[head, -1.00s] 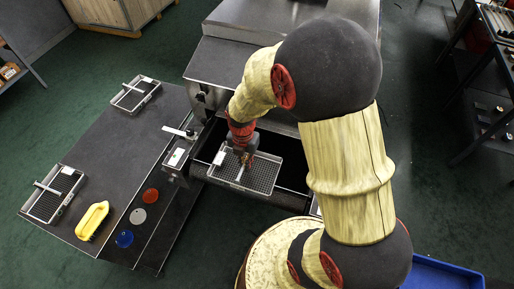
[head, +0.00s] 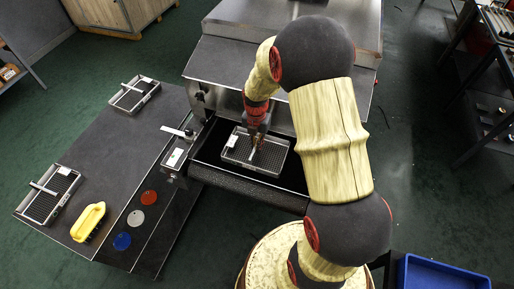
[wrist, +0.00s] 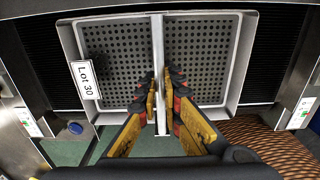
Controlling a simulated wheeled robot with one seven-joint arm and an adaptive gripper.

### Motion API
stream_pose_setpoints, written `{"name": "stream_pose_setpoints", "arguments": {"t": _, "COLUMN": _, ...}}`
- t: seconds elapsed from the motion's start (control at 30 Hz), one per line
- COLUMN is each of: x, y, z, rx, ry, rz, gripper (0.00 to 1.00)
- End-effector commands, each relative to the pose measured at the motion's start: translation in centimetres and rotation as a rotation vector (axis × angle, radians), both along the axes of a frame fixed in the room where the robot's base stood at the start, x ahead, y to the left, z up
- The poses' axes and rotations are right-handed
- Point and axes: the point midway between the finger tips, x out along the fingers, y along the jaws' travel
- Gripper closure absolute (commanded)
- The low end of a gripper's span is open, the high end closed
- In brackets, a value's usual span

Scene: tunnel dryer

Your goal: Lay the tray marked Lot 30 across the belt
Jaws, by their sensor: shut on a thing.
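The Lot 30 tray (head: 276,160) is a grey perforated tray with a pale rim and a bar across its middle. In the wrist view, its white label reads Lot 30 at the left end of the tray (wrist: 205,65). My gripper (wrist: 161,88) is shut on the middle bar; it also shows in the head view (head: 256,139). The tray is over the black belt (head: 208,152) at the mouth of the dryer, with dark belt showing on both sides in the wrist view (wrist: 281,60). I cannot tell whether it touches the belt.
The steel dryer hood (head: 225,62) stands just behind the tray. A side table (head: 112,160) at left holds two similar trays (head: 134,95) (head: 48,197), a yellow-handled tool (head: 88,221), and red, white and blue discs (head: 149,196). A blue bin (head: 440,275) is at lower right.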

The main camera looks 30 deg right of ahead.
Motion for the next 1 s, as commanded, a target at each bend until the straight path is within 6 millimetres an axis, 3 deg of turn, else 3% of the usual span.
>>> {"name": "stream_pose_setpoints", "arguments": {"t": 0.03, "x": -0.1, "y": 0.0, "z": -1.2, "rx": 0.0, "ry": 0.003, "rz": 0.0, "gripper": 1.0}}
{"name": "stream_pose_setpoints", "arguments": {"t": 0.13, "x": 0.3, "y": -0.3, "z": -2.4, "rx": 0.0, "ry": -0.001, "rz": -0.001, "gripper": 1.0}}
{"name": "stream_pose_setpoints", "arguments": {"t": 0.53, "x": 0.5, "y": -0.6, "z": -2.8, "rx": 0.0, "ry": 0.0, "rz": 0.0, "gripper": 1.0}}
{"name": "stream_pose_setpoints", "arguments": {"t": 0.57, "x": 0.5, "y": -0.6, "z": -2.8, "rx": 0.001, "ry": 0.001, "rz": 0.0, "gripper": 0.91}}
{"name": "stream_pose_setpoints", "arguments": {"t": 0.8, "x": 0.5, "y": -0.6, "z": -2.8, "rx": 0.0, "ry": 0.0, "rz": 0.0, "gripper": 0.77}}
{"name": "stream_pose_setpoints", "arguments": {"t": 1.0, "x": 0.5, "y": -0.6, "z": -2.8, "rx": 0.0, "ry": 0.0, "rz": 0.0, "gripper": 0.74}}
